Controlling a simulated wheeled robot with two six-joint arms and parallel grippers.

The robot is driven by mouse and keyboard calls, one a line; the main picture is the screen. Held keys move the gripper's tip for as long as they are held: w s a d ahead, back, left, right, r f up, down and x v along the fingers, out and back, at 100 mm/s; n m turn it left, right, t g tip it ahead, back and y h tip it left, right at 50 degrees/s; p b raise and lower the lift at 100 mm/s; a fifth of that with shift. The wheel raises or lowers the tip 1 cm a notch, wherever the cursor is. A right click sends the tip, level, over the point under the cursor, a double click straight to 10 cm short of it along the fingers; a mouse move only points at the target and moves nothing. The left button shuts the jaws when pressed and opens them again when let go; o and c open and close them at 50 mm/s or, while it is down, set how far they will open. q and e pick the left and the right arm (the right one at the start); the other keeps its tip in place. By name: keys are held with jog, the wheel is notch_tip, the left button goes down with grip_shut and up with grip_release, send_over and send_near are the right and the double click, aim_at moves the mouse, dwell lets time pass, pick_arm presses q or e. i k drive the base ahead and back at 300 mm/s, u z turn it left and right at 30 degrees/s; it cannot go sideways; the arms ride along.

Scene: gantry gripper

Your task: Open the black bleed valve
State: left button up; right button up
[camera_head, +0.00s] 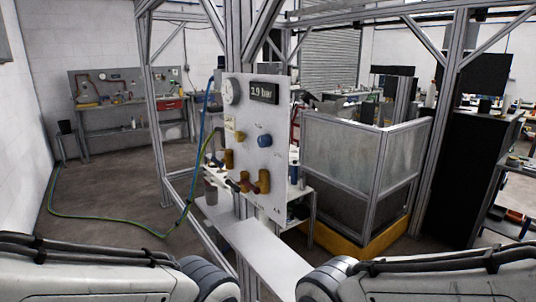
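A light grey panel (279,160) stands upright on a metal frame in the middle of the view. It carries a round dial gauge (231,91) and a dark display (264,93) that appears to read 3.9 bar. Below are a blue knob (265,140) and several brass-yellow fittings (263,181). I cannot pick out a black bleed valve for certain among the small fittings. My left and right arms show at the bottom corners, short of the panel. Both grippers are out of view.
A narrow pale shelf (262,251) juts out below the panel. Blue and green hoses (190,190) hang left of it and trail over the floor. A metal-framed enclosure (366,150) on a yellow base stands to the right. A workbench (130,103) stands at the back left.

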aim_at(228, 182)
jog(key=z, duration=0.45)
jog(key=k, duration=0.25)
jog(key=u, duration=1)
jog(key=i, duration=1.45)
jog(key=z, duration=0.55)
